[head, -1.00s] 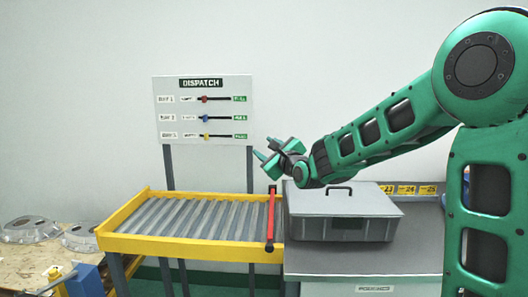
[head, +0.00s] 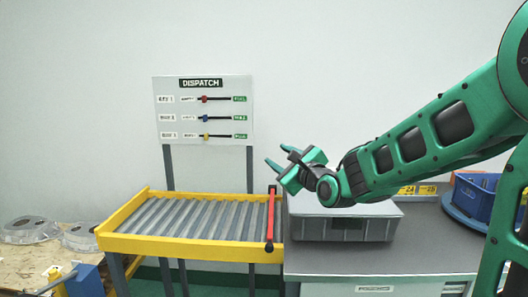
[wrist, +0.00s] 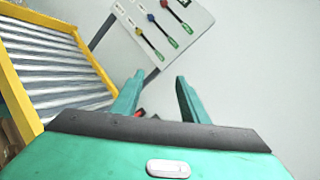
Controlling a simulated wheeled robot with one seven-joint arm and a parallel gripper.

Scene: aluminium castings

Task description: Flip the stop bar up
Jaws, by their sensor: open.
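The red stop bar (head: 270,217) lies along the right end of the yellow-framed roller conveyor (head: 190,243), beside the grey bench. It has a dark end at the front and a dark mount at the back. In the wrist view a small bit of red (wrist: 139,113) shows by the left finger; most of the bar is hidden there. My gripper (head: 277,156) is open and empty. In the head view it appears above and slightly right of the bar's far end, apart from it. In the wrist view the fingers (wrist: 158,88) point toward the wall and board.
A grey lidded case (head: 345,229) stands on the bench (head: 430,245) just right of the bar, under my arm. The dispatch board (head: 205,110) with three sliders stands behind the conveyor. A blue crate (head: 473,199) is at the right. The conveyor rollers are clear.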

